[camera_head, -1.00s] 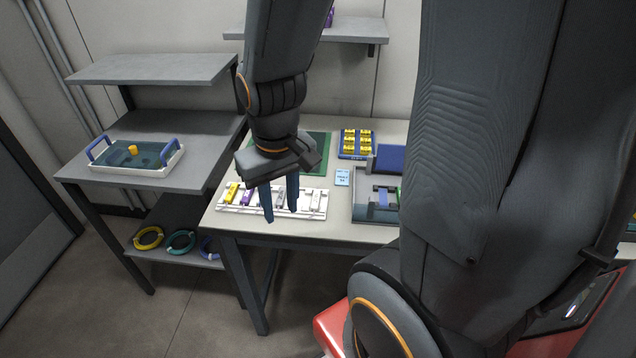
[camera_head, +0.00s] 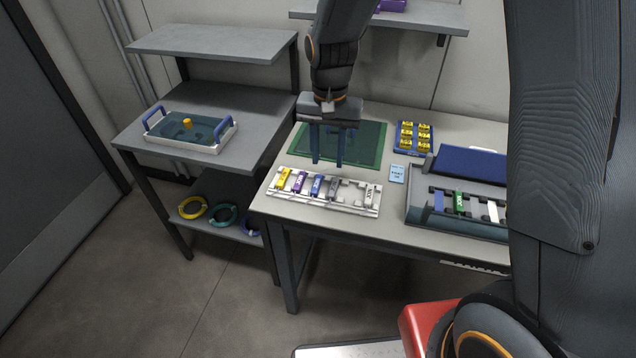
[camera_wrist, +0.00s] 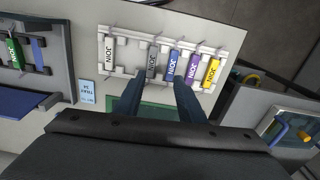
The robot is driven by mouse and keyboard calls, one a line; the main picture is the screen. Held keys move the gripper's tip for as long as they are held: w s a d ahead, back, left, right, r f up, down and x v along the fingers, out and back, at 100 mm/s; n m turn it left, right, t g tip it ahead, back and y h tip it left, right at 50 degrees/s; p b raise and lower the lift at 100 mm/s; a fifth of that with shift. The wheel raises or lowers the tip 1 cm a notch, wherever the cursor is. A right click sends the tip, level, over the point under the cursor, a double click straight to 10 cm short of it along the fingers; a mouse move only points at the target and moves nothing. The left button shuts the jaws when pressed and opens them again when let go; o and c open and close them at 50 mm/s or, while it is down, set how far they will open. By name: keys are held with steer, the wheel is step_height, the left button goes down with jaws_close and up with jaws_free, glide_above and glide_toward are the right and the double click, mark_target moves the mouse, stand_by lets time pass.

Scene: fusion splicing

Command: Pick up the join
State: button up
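Several coloured pieces marked JOIN sit in a white rack (camera_head: 282,195) near the table's front edge: yellow (camera_head: 283,179), purple (camera_head: 299,181), blue (camera_head: 316,185), grey (camera_head: 334,189) and white (camera_head: 370,195). A green piece (camera_head: 459,203) with similar lettering sits in a grey fixture (camera_head: 425,212) at the right. My gripper (camera_head: 327,164) is open and empty above the table, its fingers pointing down behind the rack in the head view. In the wrist view, its fingertips (camera_wrist: 164,80) appear near the grey and blue pieces, without clear contact.
A green mat (camera_head: 365,143) lies behind the rack. A small light-blue card (camera_head: 397,174) and a blue tray of yellow parts (camera_head: 414,137) lie right of it. A side bench holds a blue-handled tray (camera_head: 215,147); coloured rings (camera_head: 222,215) rest on its lower shelf.

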mark_target(317, 182)
steer(key=shift+w+a+f, duration=0.25)
steer(key=shift+w+a, duration=0.05)
steer(key=shift+a, duration=0.2)
steer(key=shift+w+a+f, duration=0.25)
steer(key=shift+w+a, duration=0.05)
steer(key=shift+a, duration=0.15)
steer(key=shift+s+a+f+p, duration=0.15)
steer(key=shift+f+p, duration=0.55)
steer(key=shift+f, duration=1.2)
steer(key=shift+w+a+f+p, duration=0.15)
steer(key=shift+f+p, duration=0.55)
steer(key=shift+f, duration=1.2)
steer(key=shift+s, duration=0.1)
jaws_close()
